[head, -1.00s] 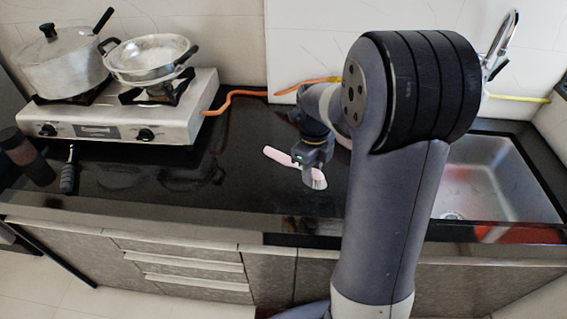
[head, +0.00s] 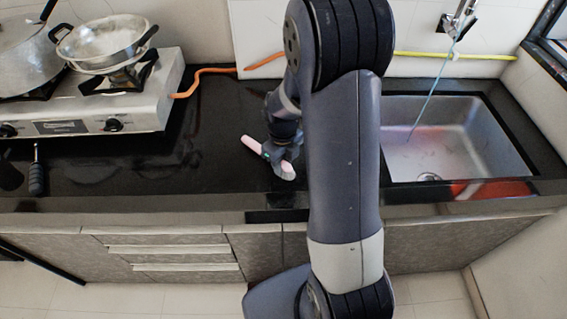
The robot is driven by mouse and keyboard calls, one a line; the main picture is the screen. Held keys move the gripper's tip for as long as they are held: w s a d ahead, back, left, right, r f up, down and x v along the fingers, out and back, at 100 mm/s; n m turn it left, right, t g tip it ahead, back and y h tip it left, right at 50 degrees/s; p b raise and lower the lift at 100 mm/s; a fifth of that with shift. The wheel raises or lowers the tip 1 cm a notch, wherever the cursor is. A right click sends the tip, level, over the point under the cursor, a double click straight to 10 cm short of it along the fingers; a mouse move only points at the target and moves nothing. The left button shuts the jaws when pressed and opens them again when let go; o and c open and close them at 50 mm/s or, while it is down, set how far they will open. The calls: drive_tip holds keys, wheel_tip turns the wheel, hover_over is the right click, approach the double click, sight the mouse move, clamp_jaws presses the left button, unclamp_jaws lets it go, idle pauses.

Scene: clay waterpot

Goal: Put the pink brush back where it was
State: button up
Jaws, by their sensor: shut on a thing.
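The pink brush (head: 251,144) is in my gripper (head: 275,160) over the black counter (head: 210,170), left of my arm. Its pink handle points up and left, and its pale bristle end (head: 287,171) points down and right. My gripper is shut on the brush between the handle and the bristles. Whether the brush touches the counter is hard to tell. My gripper and arm hide part of the brush and the counter behind them.
A gas stove (head: 90,115) with a steel pan (head: 103,42) and a pot (head: 25,60) stands at the left. A dark-handled tool (head: 36,178) lies near the front edge. A steel sink (head: 455,140) is at the right. The counter between stove and gripper is clear.

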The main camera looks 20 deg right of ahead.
drive_tip(key=shift+f, duration=0.15)
drive_tip(key=shift+f, duration=0.2)
drive_tip(key=o, duration=1)
drive_tip(key=shift+r, duration=0.1)
drive_tip(key=shift+c, duration=0.2)
wheel_tip(320, 180, up, 12)
drive_tip(key=shift+r, duration=0.2)
